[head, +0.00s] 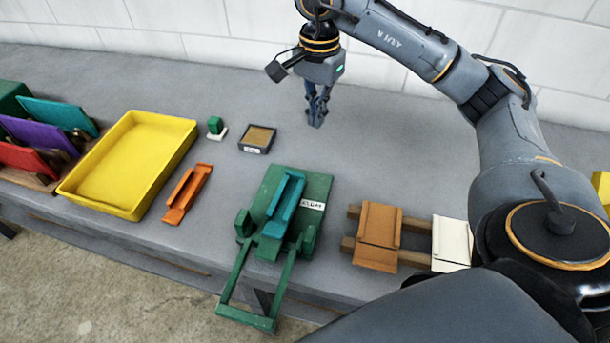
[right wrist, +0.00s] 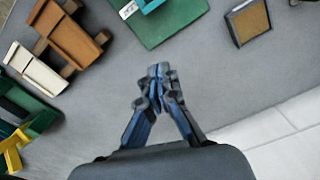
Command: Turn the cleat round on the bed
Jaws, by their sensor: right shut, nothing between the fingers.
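A teal cleat (head: 285,203) lies lengthwise on the green bed (head: 318,187) of a tool with a green frame handle at its front. A white label is on the bed beside the cleat. In the right wrist view, a corner of the green bed (right wrist: 172,26) shows at the top edge, with only a bit of the teal cleat (right wrist: 150,4). My right gripper (head: 316,122) points down behind the bed, over the rear of the bench, shut and empty. It also shows in the right wrist view (right wrist: 158,74). My left gripper is in neither view.
A yellow tray (head: 72,187), an orange piece (head: 187,195), a small green block (head: 215,125) and a dark box with a tan top (head: 258,138) stand left of the gripper. Brown (head: 378,237) and cream pieces (head: 451,241) rest on wooden rails at right. The bench behind the bed is clear.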

